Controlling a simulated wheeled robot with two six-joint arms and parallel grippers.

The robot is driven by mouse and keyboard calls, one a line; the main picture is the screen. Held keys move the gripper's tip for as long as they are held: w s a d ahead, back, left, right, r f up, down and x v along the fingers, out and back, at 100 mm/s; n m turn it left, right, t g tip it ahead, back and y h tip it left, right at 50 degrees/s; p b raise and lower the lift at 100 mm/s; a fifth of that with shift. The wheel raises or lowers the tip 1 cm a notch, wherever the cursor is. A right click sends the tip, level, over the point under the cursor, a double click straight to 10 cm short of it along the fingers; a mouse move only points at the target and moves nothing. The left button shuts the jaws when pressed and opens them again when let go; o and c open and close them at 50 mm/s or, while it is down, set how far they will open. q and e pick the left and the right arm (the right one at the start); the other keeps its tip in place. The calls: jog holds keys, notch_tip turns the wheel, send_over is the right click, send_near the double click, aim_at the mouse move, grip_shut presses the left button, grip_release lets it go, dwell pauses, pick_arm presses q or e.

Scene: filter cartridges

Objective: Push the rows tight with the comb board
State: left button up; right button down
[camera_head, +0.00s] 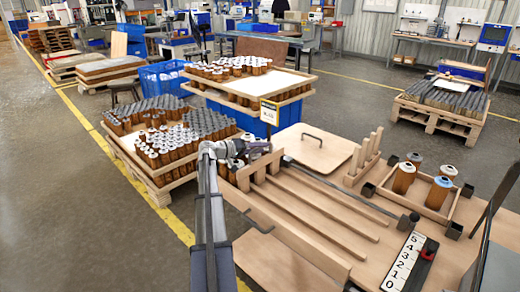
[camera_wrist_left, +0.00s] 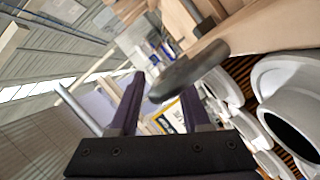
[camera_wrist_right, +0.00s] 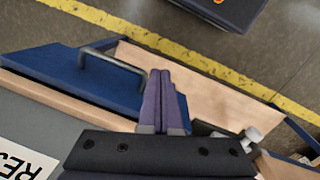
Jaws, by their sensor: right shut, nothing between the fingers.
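A wooden piece with upright teeth (camera_head: 367,157), comb-like, stands at the middle right of the bench in the head view. Wooden rails (camera_head: 325,208) form long lanes on the bench. My left gripper (camera_head: 262,149) is above the lanes' far left end, apart from the toothed piece. In the left wrist view its fingers (camera_wrist_left: 162,108) are spread, with a dark rounded bar (camera_wrist_left: 190,72) beyond them; I cannot tell whether they touch it. White-topped cartridges (camera_wrist_left: 292,105) show at right there. My right gripper (camera_wrist_right: 162,98) is shut and empty in the right wrist view, near a blue panel with a handle (camera_wrist_right: 75,78).
A pallet of brown cartridges (camera_head: 175,145) stands left of the bench. A wooden tray (camera_head: 424,205) holds several cartridges. A flat board with a dark handle (camera_head: 318,152) lies at the bench's back. A numbered strip (camera_head: 404,264) lies at front right.

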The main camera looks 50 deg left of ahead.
pick_arm(q)
jog(key=shift+p+v, duration=0.85)
jog(key=shift+v, duration=3.1)
pick_arm(e)
jog(key=shift+r, duration=0.8)
